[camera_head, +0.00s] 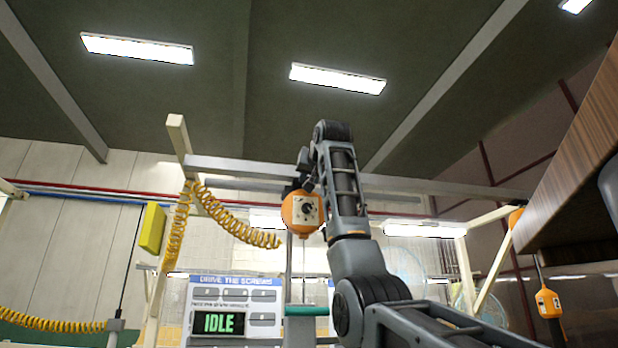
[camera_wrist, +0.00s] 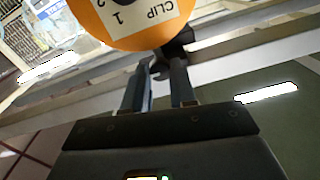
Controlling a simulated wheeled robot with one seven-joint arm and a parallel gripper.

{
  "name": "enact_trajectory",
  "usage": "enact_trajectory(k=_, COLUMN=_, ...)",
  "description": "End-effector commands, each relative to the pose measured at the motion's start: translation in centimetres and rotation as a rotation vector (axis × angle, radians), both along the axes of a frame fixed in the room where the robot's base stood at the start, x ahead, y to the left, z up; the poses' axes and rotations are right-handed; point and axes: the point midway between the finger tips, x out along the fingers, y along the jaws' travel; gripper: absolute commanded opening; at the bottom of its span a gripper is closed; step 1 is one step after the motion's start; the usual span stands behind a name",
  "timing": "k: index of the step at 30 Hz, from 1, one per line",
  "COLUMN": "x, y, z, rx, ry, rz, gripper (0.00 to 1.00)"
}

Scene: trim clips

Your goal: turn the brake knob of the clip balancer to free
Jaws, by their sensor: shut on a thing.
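The clip balancer (camera_head: 302,214) is an orange round housing hanging under a grey rail. A pale plate with a black dial knob (camera_head: 308,208) is on its face. In the wrist view the balancer (camera_wrist: 150,40) fills the top, its plate reading "CLIP 1"; the dial is mostly cut off at the edge. My gripper (camera_wrist: 162,68) has its two fingers close together at a dark fitting (camera_wrist: 177,42) beside the housing, and is shut on it. I cannot tell whether this fitting is the brake knob or a hanger. In the head view my gripper (camera_head: 308,182) is at the housing's upper side.
The grey rail (camera_head: 240,169) runs just behind the balancer. A yellow coiled hose (camera_head: 238,232) hangs close on the left, near a yellow box (camera_head: 152,229). Another orange balancer (camera_head: 548,302) hangs at right by a wooden overhang (camera_head: 570,170).

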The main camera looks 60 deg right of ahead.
Motion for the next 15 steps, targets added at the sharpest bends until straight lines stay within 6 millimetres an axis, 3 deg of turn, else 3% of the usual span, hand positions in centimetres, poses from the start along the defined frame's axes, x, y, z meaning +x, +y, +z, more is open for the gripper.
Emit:
enact_trajectory(k=5, x=-0.01, y=0.01, z=0.01, rx=0.0, ry=0.0, rz=0.0, gripper=0.0)
enact_trajectory(k=15, x=-0.02, y=0.03, z=0.03, rx=-0.025, ry=0.03, rz=0.0, gripper=0.0)
